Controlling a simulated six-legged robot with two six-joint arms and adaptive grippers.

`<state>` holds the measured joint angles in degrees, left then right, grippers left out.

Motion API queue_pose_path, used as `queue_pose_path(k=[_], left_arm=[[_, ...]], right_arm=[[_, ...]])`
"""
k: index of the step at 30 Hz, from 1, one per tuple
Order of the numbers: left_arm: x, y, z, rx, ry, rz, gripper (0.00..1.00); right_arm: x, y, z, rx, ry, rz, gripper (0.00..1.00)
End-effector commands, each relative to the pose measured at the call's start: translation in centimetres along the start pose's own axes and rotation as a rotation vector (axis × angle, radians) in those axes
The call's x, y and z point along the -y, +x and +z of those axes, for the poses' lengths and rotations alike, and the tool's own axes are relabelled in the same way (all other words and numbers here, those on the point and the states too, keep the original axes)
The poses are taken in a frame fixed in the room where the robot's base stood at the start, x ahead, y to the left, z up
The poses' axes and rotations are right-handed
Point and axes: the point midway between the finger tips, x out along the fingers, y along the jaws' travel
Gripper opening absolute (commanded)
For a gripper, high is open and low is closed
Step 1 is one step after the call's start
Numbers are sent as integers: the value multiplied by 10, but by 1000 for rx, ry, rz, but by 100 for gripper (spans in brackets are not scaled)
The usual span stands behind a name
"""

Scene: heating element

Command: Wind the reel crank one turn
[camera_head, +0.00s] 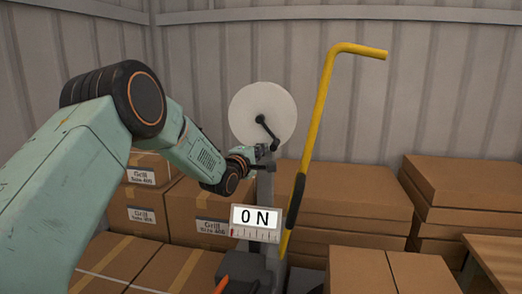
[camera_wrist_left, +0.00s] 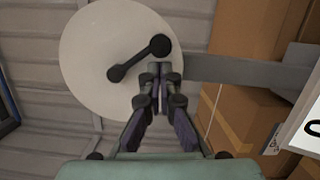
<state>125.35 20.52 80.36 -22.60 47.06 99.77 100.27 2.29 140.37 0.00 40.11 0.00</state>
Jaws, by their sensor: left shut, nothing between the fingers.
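The reel is a pale round disc (camera_head: 262,100) on a grey post (camera_head: 266,190). It also fills the upper left of the left wrist view (camera_wrist_left: 90,35). Its black crank (camera_head: 268,132) runs from the hub down and right to a knob. In the left wrist view the crank (camera_wrist_left: 137,60) slants up and right to the knob (camera_wrist_left: 160,45). My left gripper (camera_head: 262,152) is shut and empty, close to the knob end. In the left wrist view its fingertips (camera_wrist_left: 160,72) lie just below the knob; whether they touch it I cannot tell. My right gripper is out of view.
A yellow bent bar (camera_head: 322,120) with a black grip stands right of the post. Cardboard boxes (camera_head: 350,205) stand behind and on both sides. A wooden table (camera_head: 500,255) is at the lower right.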

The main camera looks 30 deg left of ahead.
Motion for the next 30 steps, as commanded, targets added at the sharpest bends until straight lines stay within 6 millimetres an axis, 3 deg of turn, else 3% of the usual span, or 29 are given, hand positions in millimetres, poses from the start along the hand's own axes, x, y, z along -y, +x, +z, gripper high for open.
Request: queue_pose_path(k=[30], left_arm=[[-5,2,9,3,-200,53,0]], right_arm=[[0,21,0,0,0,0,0]])
